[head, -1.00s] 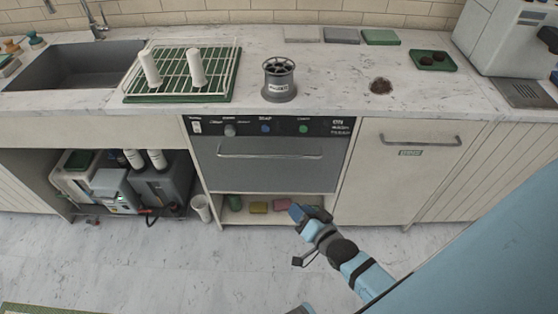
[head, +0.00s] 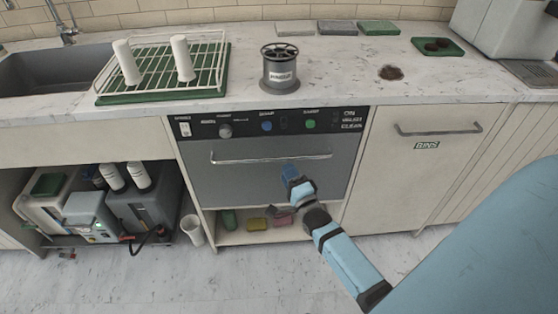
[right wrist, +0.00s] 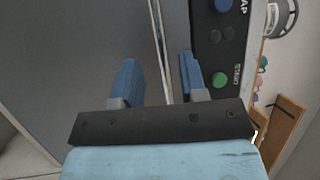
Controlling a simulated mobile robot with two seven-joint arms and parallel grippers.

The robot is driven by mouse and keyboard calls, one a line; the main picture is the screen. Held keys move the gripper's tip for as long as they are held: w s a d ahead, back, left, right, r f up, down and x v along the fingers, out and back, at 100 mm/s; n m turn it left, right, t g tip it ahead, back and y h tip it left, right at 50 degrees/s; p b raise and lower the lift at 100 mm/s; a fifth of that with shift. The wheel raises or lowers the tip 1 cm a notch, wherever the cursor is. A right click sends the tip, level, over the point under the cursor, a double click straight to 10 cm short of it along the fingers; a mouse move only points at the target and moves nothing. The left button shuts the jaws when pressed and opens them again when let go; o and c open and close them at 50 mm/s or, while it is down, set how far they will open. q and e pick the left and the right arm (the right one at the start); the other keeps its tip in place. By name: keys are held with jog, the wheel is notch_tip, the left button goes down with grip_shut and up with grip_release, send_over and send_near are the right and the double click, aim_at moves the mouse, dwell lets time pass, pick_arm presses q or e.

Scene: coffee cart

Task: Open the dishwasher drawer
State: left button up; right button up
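The dishwasher drawer (head: 235,182) is a grey front panel under the counter and appears shut. Its long horizontal bar handle (head: 270,158) runs near the panel's top, below a black control strip (head: 272,124). My right gripper (head: 289,176) is in front of the panel, just below the handle's right half. In the right wrist view, the blue fingers of my right gripper (right wrist: 160,76) are apart, and the handle bar (right wrist: 158,40) runs lengthwise between them in the picture. I cannot tell whether they touch it. My left gripper is not in view.
A bins door (head: 424,170) is to the right. A drying rack (head: 160,88) and a grey holder (head: 281,73) stand on the counter. Floor in front is clear.

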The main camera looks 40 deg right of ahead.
aim_at(279, 159)
jog(key=x, duration=0.6)
jog(key=shift+w+b, duration=0.1)
jog(key=shift+b, duration=0.2)
jog(key=shift+c, duration=0.4)
grip_shut()
